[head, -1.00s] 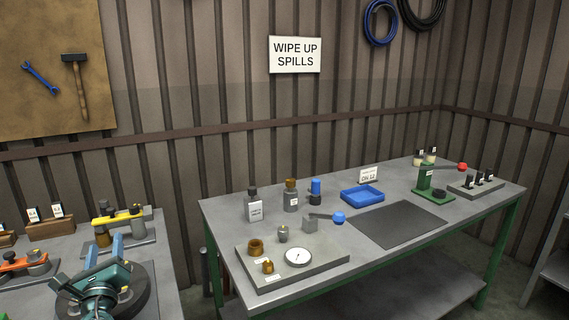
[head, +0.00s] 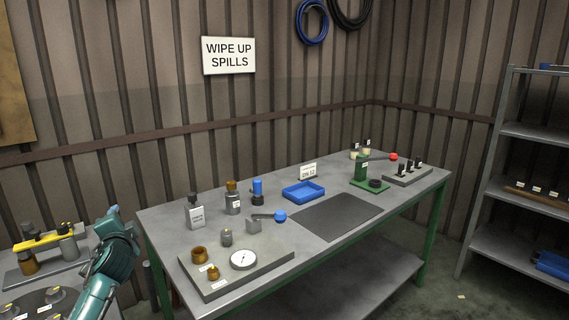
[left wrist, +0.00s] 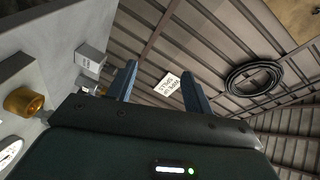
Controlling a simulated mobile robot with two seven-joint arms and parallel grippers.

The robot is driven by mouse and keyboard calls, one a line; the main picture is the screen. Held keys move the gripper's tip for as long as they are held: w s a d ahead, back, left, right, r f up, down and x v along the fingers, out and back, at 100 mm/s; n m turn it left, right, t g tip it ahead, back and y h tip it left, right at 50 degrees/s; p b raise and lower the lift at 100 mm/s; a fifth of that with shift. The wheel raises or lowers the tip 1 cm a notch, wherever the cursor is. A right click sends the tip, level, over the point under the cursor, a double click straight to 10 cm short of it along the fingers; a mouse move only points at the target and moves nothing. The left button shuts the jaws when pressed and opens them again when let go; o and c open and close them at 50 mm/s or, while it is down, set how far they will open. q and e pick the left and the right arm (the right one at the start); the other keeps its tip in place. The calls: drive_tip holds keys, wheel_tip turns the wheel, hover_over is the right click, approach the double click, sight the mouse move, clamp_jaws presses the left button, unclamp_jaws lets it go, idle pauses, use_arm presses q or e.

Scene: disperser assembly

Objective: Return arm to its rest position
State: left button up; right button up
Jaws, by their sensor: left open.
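My left gripper (left wrist: 160,85) is open in the left wrist view, its two dark blue-grey fingers apart with nothing between them. The wall sign and ribbed wall show beyond the fingers. In the head view my teal left arm (head: 108,255) is at the lower left, raised beside the left end of the main workbench; its fingers are hard to make out there. It holds nothing that I can see. My right gripper is in neither view.
The main workbench (head: 335,218) carries a grey plate (head: 222,283) with brass parts and a dial, a blue tray (head: 303,191), bottles and a green press (head: 363,172). A second bench with a yellow-handled tool (head: 45,243) is at left. Shelves (head: 530,132) stand right.

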use_arm(q)
drive_tip(key=w+d+n+t+h, duration=0.2)
drive_tip(key=d+n+h, duration=0.4)
drive_tip(key=s+d+f+g+h, duration=0.1)
drive_tip(key=s+d+f, duration=0.45)
drive_tip(key=f, duration=0.25)
drive_tip(key=s+d+f+g+h, duration=0.1)
drive_tip(key=s+d+f+g, duration=0.1)
drive_tip(key=s+d+f, duration=0.35)
drive_tip(key=s+d+f+g+h, duration=0.1)
drive_tip(key=s+d+f, duration=0.2)
drive_tip(key=s, duration=0.6)
drive_tip(key=s+d+f+g+h, duration=0.1)
drive_tip(key=s+d+f, duration=0.3)
drive_tip(key=s, duration=0.6)
drive_tip(key=s+d+f+g+h, duration=0.1)
drive_tip(key=s+d+f, duration=0.2)
drive_tip(key=s, duration=0.6)
wheel_tip(320, 180, down, 3)
drive_tip(key=shift+s+d+r+g, duration=0.15)
drive_tip(key=shift+s+d+g, duration=0.15)
drive_tip(key=shift+s+g, duration=0.1)
